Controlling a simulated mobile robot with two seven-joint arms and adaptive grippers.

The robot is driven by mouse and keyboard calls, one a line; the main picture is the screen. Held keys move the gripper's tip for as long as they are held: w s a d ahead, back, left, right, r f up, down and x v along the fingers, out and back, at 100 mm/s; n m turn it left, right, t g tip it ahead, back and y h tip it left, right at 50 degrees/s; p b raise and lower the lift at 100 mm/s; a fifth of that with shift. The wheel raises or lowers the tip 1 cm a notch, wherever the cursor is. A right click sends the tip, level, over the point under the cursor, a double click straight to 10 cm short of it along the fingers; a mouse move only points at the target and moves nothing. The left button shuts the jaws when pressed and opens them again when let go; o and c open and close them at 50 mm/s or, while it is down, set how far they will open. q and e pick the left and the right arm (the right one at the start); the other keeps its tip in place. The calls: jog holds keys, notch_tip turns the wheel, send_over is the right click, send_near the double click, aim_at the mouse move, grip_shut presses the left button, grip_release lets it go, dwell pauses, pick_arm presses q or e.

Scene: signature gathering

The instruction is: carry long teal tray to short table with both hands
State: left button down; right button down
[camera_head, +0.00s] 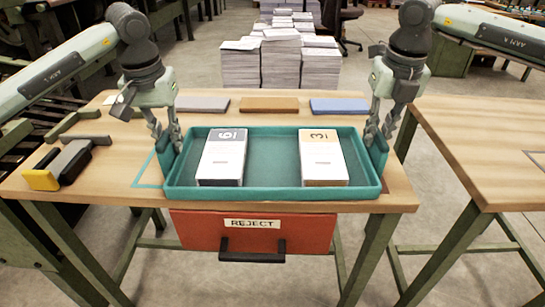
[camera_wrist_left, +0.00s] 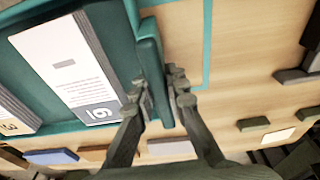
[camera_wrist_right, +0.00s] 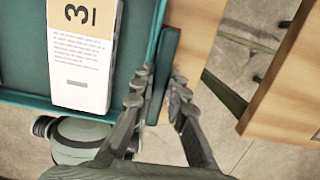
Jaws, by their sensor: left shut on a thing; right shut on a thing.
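The long teal tray (camera_head: 273,193) spans the middle of the wooden table, near its front edge. It holds two labelled stacks, one with a grey band (camera_head: 222,158) and one with a tan band marked 3 (camera_head: 323,160). My left gripper (camera_head: 172,142) is shut on the tray's left end handle, which also shows in the left wrist view (camera_wrist_left: 151,65). My right gripper (camera_head: 375,140) is shut on the right end handle, also seen in the right wrist view (camera_wrist_right: 163,72). The tray looks about level; I cannot tell whether it touches the tabletop.
Another wooden table (camera_head: 480,140) stands at the right, across a gap. Grey, brown and blue slabs (camera_head: 270,104) lie behind the tray. A yellow-ended dark object (camera_head: 42,179) lies at the left. A red REJECT drawer (camera_head: 250,232) hangs below the front edge.

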pick_arm(q)
jog(key=shift+r, duration=0.1)
pick_arm(e)
jog(key=shift+r, duration=0.15)
